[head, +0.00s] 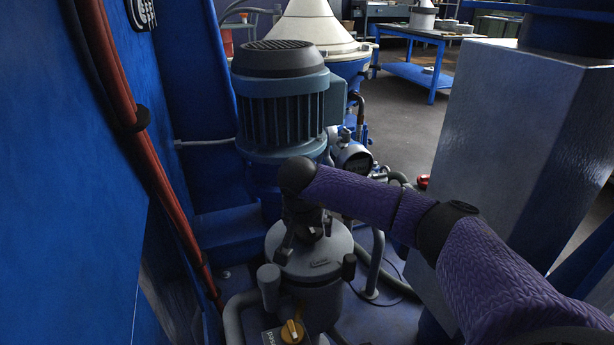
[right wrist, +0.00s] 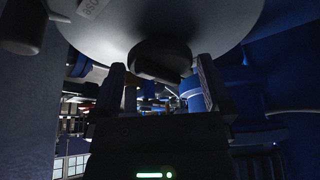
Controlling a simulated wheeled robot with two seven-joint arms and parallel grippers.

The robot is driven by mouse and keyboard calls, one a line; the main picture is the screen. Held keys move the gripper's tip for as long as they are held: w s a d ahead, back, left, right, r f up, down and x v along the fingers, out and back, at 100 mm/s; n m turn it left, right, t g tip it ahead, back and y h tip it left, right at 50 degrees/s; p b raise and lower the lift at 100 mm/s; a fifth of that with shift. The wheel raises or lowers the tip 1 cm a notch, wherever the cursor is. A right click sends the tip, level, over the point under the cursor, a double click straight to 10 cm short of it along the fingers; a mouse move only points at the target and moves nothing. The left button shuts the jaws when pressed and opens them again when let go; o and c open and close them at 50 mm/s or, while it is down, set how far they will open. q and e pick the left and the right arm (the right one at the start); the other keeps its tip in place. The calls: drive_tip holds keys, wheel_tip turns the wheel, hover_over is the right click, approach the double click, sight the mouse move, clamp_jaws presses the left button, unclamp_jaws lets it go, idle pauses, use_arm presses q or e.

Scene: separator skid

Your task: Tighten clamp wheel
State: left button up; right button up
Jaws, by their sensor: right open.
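A grey round housing with a domed lid (head: 335,258) stands low in the middle of the head view. In the right wrist view, a dark rounded clamp wheel (right wrist: 160,60) lies beyond and between the spread fingers of the open right gripper (right wrist: 162,85), against the lid (right wrist: 215,22). I cannot tell whether a finger touches it. My left gripper is not in view.
A blue ribbed motor (head: 282,100) stands just behind the lid. A blue wall with red pipes (head: 125,100) closes the left side. A large grey box (head: 515,130) stands at the right. A yellow-orange handle (head: 292,331) is below the housing.

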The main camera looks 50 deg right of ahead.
drive_tip(key=c, duration=1)
